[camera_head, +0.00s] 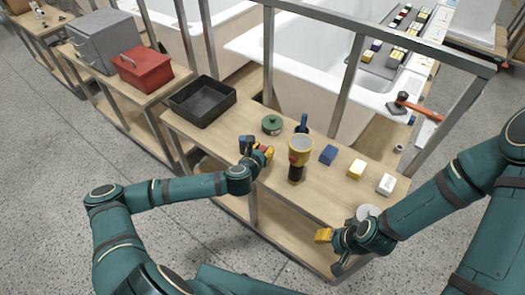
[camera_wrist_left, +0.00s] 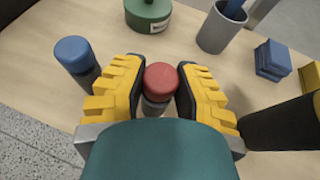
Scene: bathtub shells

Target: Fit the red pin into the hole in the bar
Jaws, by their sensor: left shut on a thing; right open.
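The red pin (camera_wrist_left: 161,82) has a red round cap over a grey body and stands between the yellow fingers of my left gripper (camera_wrist_left: 160,95). My left gripper, also in the head view (camera_head: 262,153), is shut on it low over the table, left of the middle. The lower end of the pin is hidden. My right gripper (camera_head: 332,247) is open and empty at the table's front right edge, seen from behind. I cannot make out a bar with a hole in either view.
A blue-capped pin (camera_wrist_left: 74,54) stands left of my left gripper.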

